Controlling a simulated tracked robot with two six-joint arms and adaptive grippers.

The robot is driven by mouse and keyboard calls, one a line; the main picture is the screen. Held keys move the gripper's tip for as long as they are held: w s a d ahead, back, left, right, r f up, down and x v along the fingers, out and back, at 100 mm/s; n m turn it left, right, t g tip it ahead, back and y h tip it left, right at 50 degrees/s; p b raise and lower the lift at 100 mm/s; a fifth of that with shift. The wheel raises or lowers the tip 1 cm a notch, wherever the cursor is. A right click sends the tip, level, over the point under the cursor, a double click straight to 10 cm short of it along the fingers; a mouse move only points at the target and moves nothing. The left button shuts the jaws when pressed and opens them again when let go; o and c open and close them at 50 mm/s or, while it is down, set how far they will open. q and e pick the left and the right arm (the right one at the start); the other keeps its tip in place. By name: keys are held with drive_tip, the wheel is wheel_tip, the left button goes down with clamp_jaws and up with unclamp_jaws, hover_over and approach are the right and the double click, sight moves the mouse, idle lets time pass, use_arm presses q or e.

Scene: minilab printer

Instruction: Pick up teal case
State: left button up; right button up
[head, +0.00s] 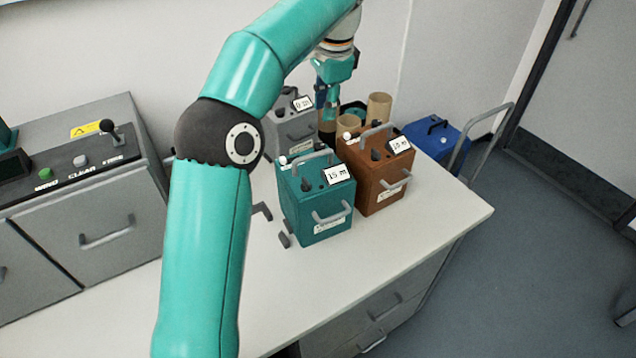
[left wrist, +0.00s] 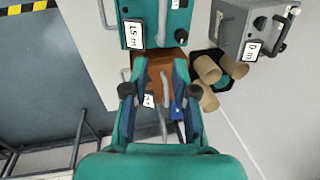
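The teal case (head: 300,215) stands upright on the white worktop in the head view, with a top handle, a front handle and a "15 m" label. In the left wrist view, part of the teal case (left wrist: 174,30) shows at the top edge, beyond my fingertips. My left gripper (head: 329,112) is behind and above the teal case in the head view. In the left wrist view my left gripper (left wrist: 158,75) is open and empty, with the brown case (left wrist: 158,68) below, between its fingers. My right gripper is in neither view.
The brown case (head: 370,197) stands close to the right of the teal case. A grey case (head: 290,132), cardboard tubes (head: 379,108) and a blue case (head: 432,138) stand behind. A grey control unit (head: 100,200) is at left.

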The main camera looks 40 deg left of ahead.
use_arm(q)
drive_tip(key=b, duration=0.2)
approach(315, 153)
drive_tip(key=f, duration=0.5)
drive_tip(key=shift+w+a, duration=0.2)
drive_tip(key=shift+w, duration=0.05)
drive_tip(key=shift+w+a+f, duration=0.1)
drive_tip(key=shift+a+f, duration=0.15)
drive_tip(key=shift+f, duration=0.7)
drive_tip(key=shift+s+a+f, duration=0.1)
drive_tip(key=shift+a+f, duration=0.15)
drive_tip(key=shift+f, duration=0.75)
drive_tip(key=shift+w+a+f, duration=0.1)
drive_tip(key=shift+a+f, duration=0.1)
drive_tip(key=shift+f, duration=0.75)
clamp_jaws()
drive_tip(key=shift+w+r, duration=0.1)
drive_tip(key=shift+r, duration=0.05)
